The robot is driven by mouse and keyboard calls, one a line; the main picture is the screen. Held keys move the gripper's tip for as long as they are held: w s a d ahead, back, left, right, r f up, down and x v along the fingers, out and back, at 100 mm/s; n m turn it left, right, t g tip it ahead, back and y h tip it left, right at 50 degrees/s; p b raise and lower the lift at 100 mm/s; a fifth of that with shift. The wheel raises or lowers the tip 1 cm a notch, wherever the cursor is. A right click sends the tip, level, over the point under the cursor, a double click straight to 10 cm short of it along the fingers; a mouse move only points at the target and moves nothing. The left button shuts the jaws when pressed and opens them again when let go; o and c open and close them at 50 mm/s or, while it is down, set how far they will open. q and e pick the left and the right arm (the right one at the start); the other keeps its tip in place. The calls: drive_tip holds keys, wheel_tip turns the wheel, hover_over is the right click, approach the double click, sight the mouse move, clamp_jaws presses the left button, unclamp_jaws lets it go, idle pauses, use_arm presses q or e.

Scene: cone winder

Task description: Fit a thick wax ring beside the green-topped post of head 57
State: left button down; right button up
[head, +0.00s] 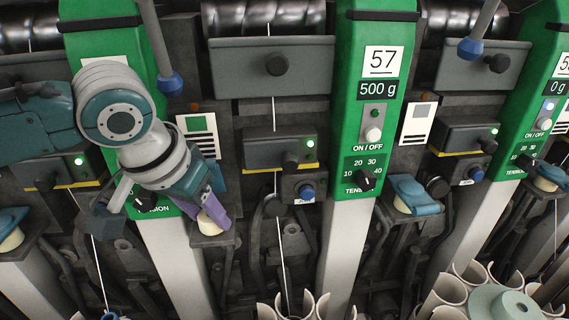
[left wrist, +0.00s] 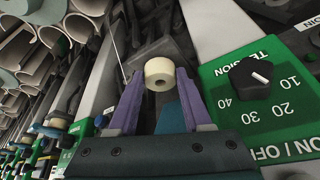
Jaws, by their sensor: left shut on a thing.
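My left gripper (head: 212,212), with purple fingers, is shut on a thick cream wax ring (head: 213,222). The ring also shows between the fingertips in the left wrist view (left wrist: 160,74), its small hole visible. In the head view it is at a dark bracket (head: 208,240) left of head 57; I cannot tell whether it rests there. The green-topped post of head 57 (head: 342,130) stands to the right of the gripper. My right gripper is not in view.
A green panel with a tension knob (left wrist: 254,78) is close beside the gripper in the left wrist view. Blue-tipped rods (head: 170,83) hang from above. Pale tubes (head: 450,288) stand at the bottom. A thread (head: 277,225) runs down between the posts.

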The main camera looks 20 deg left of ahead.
use_arm(q)
drive_tip(key=shift+c, duration=1.7)
unclamp_jaws()
drive_tip(key=shift+f, duration=0.1)
drive_tip(key=shift+s+r, duration=0.1)
drive_tip(key=shift+r, duration=0.3)
drive_tip(key=p+v, duration=0.2)
drive_tip(key=v, duration=0.9)
drive_tip(key=s+d+f+m+h, duration=0.2)
drive_tip(key=s+d+f, duration=0.3)
drive_tip(key=s+d, duration=0.3)
drive_tip(key=s+a+f+g+y, duration=0.1)
drive_tip(key=s+f, duration=0.1)
drive_tip(key=s, duration=0.6)
drive_tip(key=shift+a+y, duration=0.2)
drive_tip(key=shift+y, duration=0.2)
drive_tip(key=shift+s, duration=0.1)
